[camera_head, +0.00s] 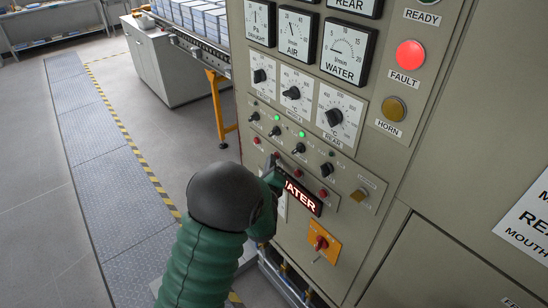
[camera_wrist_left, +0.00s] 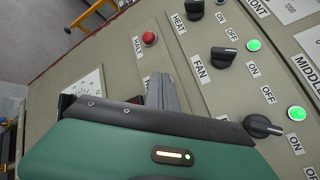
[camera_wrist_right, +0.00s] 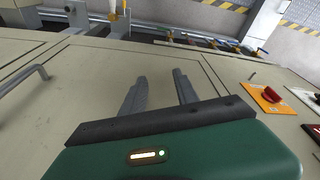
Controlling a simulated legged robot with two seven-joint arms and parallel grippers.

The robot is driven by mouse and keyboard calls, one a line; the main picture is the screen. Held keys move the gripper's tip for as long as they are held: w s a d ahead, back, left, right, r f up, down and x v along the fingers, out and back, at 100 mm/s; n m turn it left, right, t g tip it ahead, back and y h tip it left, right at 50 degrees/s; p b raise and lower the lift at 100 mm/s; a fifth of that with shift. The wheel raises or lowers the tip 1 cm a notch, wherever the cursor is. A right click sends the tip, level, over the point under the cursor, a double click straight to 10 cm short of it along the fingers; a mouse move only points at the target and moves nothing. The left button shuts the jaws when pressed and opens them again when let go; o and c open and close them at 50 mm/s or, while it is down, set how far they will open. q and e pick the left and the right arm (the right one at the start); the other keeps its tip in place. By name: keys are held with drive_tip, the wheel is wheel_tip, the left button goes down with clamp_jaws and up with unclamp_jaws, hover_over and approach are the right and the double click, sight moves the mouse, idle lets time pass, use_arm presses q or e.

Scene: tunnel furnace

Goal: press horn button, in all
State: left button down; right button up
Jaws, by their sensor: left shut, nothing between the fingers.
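The horn button (camera_head: 393,109) is a round amber button above the label HORN, on the right of the control panel, below the red FAULT lamp (camera_head: 410,54). My left gripper (camera_head: 272,174) is in front of the lower panel, left of and below the horn button and apart from it. Its fingers also show in the left wrist view (camera_wrist_left: 165,92); they are closed and empty, near a red button (camera_wrist_left: 149,38) and the FAN knob (camera_wrist_left: 223,56). My right gripper (camera_wrist_right: 160,76) shows only in the right wrist view, with its fingers apart and empty over a beige panel face.
Knobs (camera_head: 291,93), gauges (camera_head: 346,50) and a lit WATER sign (camera_head: 303,196) cover the panel. A smaller amber button (camera_head: 359,194) sits lower down. An orange plate with a red switch (camera_head: 321,243) is below. The floor (camera_head: 40,180) at left is open.

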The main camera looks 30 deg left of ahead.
use_arm(q)
drive_tip(key=shift+s+a+f, duration=0.15)
drive_tip(key=shift+s+a, duration=0.5)
drive_tip(key=shift+s, duration=0.1)
drive_tip(key=s, duration=0.1)
drive_tip(key=s+a, duration=0.1)
drive_tip(key=s, duration=0.1)
drive_tip(key=s+a, duration=0.1)
drive_tip(key=shift+s, duration=0.3)
drive_tip(key=shift+d, duration=0.1)
idle(0.4)
